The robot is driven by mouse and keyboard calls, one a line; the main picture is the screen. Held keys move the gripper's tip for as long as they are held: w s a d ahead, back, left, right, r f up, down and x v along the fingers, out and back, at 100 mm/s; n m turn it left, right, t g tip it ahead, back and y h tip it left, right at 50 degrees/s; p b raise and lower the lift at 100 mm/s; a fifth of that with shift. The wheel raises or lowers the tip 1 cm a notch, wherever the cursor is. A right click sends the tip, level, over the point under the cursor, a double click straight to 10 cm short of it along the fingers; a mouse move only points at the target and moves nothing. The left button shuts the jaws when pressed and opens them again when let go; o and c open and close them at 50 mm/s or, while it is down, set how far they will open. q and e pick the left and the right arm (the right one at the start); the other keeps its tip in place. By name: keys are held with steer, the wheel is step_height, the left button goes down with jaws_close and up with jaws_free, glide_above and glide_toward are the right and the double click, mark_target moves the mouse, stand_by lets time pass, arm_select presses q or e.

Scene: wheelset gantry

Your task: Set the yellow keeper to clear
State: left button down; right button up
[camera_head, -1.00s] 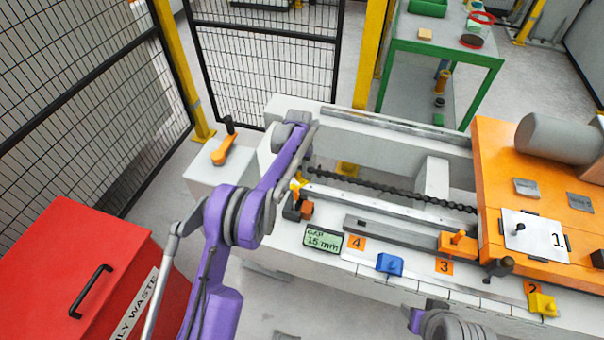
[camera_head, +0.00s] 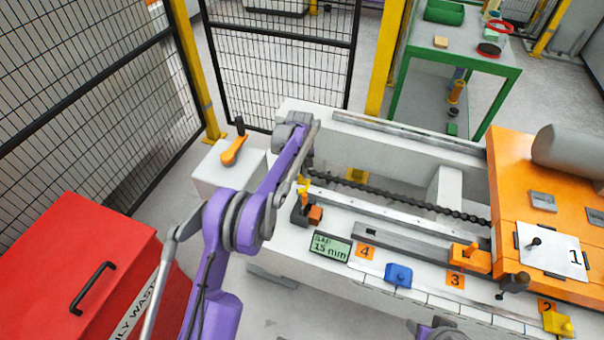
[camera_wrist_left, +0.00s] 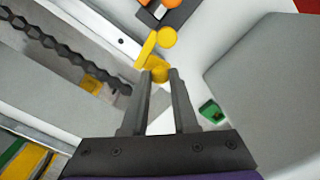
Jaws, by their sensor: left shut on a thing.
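The yellow keeper (camera_head: 303,188) is at the left end of the gantry rail, beside a dark block with an orange part (camera_head: 315,214). My right gripper is out of view; only a piece of my right arm shows at the bottom edge.
A chain (camera_head: 400,200) runs along the bed behind the rail. A display (camera_head: 330,247) reads 15 mm. A blue block (camera_head: 398,275), an orange block (camera_head: 466,257) and a yellow block (camera_head: 557,323) stand along the front. A red bin (camera_head: 75,260) is at the left.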

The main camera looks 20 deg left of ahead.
mark_target(300, 175)
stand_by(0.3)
arm_select(q)
steer(key=c, duration=0.7)
jaws_free()
steer(key=shift+r, duration=0.15)
step_height(300, 175, up, 11)
steer(key=shift+f+p, duration=0.2)
steer(key=shift+p, duration=0.45)
